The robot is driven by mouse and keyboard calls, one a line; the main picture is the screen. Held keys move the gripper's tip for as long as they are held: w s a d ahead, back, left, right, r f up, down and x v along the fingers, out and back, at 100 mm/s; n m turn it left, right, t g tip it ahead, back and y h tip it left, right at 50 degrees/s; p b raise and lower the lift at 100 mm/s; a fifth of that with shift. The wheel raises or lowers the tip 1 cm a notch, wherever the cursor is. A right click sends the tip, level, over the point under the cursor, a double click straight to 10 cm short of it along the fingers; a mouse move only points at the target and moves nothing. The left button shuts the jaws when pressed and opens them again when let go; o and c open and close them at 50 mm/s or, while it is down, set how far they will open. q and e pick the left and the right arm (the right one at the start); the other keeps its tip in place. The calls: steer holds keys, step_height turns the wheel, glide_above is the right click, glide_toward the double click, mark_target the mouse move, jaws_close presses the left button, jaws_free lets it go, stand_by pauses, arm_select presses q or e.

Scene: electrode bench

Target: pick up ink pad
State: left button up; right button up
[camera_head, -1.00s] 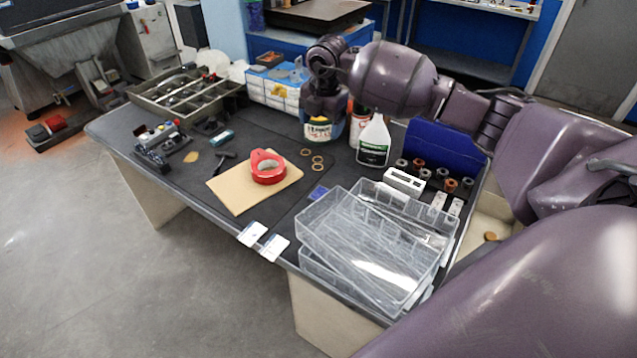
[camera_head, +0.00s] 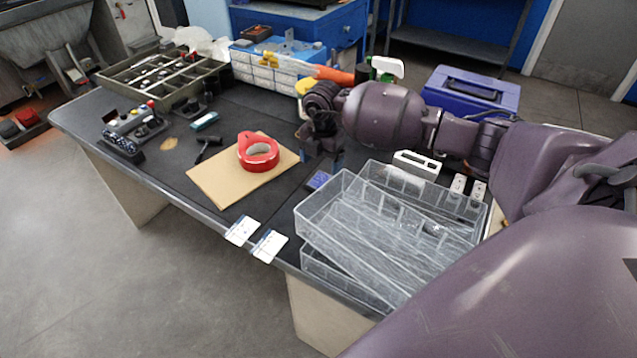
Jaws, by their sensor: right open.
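A small flat blue pad (camera_head: 319,180), which looks like the ink pad, lies on the dark bench top between the cardboard sheet and the clear plastic boxes. My right gripper (camera_head: 322,163) hangs just behind and above it, fingers pointing down, open and empty. The fingers look dark and small, and I cannot tell the exact height above the pad. The pad appears uncovered and apart from the gripper. My left gripper is not in view.
Clear plastic boxes (camera_head: 330,207) are stacked to the right of the pad. A red tape roll (camera_head: 258,152) sits on a cardboard sheet (camera_head: 215,184) to the left. A white slotted block (camera_head: 416,165) and a blue case (camera_head: 470,92) stand behind the boxes.

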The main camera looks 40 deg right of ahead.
mark_target(320, 180)
steer(key=f, duration=0.2)
steer(key=f+b, duration=0.1)
steer(key=f, duration=0.1)
steer(key=w+f, duration=0.1)
steer(key=f, duration=0.2)
steer(key=shift+b, duration=0.3)
steer(key=shift+r, duration=0.15)
steer(key=shift+c, duration=0.3)
steer(key=c, duration=1)
